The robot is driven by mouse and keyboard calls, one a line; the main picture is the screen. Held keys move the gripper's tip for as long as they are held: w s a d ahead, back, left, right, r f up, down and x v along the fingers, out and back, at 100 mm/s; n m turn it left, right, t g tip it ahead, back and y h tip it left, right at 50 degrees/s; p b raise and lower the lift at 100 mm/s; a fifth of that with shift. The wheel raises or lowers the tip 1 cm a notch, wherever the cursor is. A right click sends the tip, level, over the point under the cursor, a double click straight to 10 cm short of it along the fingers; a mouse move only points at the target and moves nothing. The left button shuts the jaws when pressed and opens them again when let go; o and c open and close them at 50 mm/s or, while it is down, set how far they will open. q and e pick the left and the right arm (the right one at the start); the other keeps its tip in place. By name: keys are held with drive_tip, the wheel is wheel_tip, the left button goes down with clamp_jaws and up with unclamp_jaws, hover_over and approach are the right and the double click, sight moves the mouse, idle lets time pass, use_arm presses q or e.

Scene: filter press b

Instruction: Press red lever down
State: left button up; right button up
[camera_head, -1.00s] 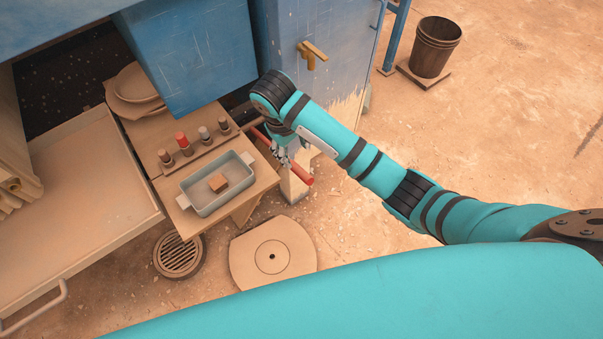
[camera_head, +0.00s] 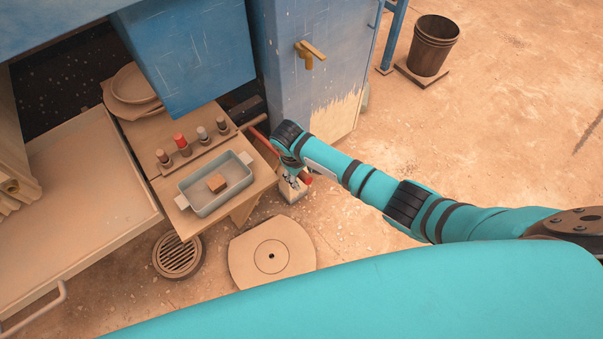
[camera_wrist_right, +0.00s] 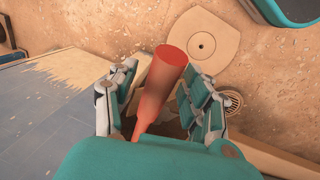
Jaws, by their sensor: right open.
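The red lever (camera_head: 262,138) sticks out beside the small wooden table at the foot of the blue cabinet. My right gripper (camera_head: 292,183) is over its outer end, and the wrist hides the lever's middle. In the right wrist view the lever's thick red end (camera_wrist_right: 164,82) lies between the two spread fingers of the right gripper (camera_wrist_right: 162,95). The fingers are open, with a visible gap to the lever on the right side. Contact with the palm cannot be told. My left gripper is not in view.
A grey tray (camera_head: 203,209) with a brown block (camera_head: 217,183) and several small knobs sit on the wooden table, left of my gripper. The blue cabinet (camera_head: 320,75) stands behind. A round plate (camera_head: 290,262) and a drain grate (camera_head: 179,257) lie on the floor.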

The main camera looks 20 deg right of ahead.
clamp_jaws()
idle(0.3)
drive_tip(key=shift+s+d+f, duration=0.1)
drive_tip(key=shift+s+f, duration=0.05)
drive_tip(key=shift+f, duration=0.35)
wheel_tip(320, 180, down, 17)
drive_tip(key=t+y+b, duration=0.2)
drive_tip(key=t+b, duration=0.3)
drive_tip(key=b, duration=0.6)
drive_tip(key=shift+m+t+b, duration=0.3)
drive_tip(key=shift+t, duration=0.1)
drive_tip(key=shift+s, duration=0.1)
